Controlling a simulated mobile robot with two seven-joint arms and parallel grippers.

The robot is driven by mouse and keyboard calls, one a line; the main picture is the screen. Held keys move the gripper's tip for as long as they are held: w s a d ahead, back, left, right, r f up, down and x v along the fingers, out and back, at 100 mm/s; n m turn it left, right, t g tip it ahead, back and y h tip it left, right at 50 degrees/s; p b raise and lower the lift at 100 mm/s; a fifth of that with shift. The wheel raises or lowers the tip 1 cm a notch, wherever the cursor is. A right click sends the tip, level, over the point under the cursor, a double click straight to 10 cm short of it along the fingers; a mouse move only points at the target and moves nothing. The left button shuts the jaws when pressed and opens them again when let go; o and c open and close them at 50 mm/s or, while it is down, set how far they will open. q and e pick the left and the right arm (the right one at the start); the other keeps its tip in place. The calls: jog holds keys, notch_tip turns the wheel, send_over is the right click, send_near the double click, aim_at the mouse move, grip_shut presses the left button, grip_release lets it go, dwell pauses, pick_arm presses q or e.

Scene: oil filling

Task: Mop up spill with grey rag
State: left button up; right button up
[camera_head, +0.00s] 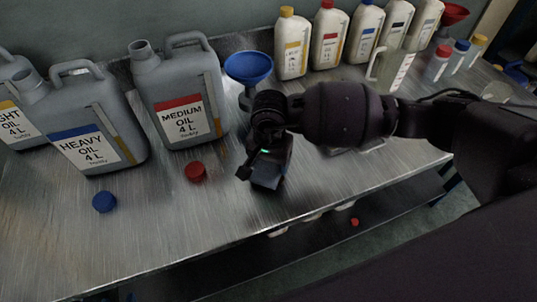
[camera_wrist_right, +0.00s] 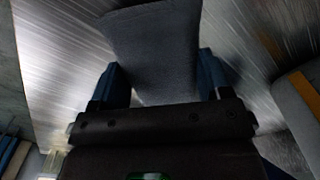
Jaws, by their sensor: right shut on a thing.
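My right gripper (camera_head: 265,168) is over the metal workbench, near its front edge. The right wrist view shows its two dark blue fingers (camera_wrist_right: 158,88) on either side of the grey rag (camera_wrist_right: 152,45). The gripper is shut on the rag, which extends out beyond the fingertips. In the head view a small dark grey-blue patch shows under the gripper; I cannot tell whether it is the rag or the fingers. No spill can be made out on the shiny metal. My left gripper is not in view.
A medium oil can (camera_head: 178,97) and heavy oil can (camera_head: 82,125) stand left on the workbench (camera_head: 150,225). A blue funnel (camera_head: 248,67) is behind my gripper. A red cap (camera_head: 195,171) and blue cap (camera_head: 104,201) lie in front of the cans. White bottles (camera_head: 328,38) line the back.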

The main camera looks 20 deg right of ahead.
jog(key=shift+f, duration=0.5)
jog(key=shift+f+b, duration=0.35)
jog(key=shift+f, duration=0.05)
dwell(0.3)
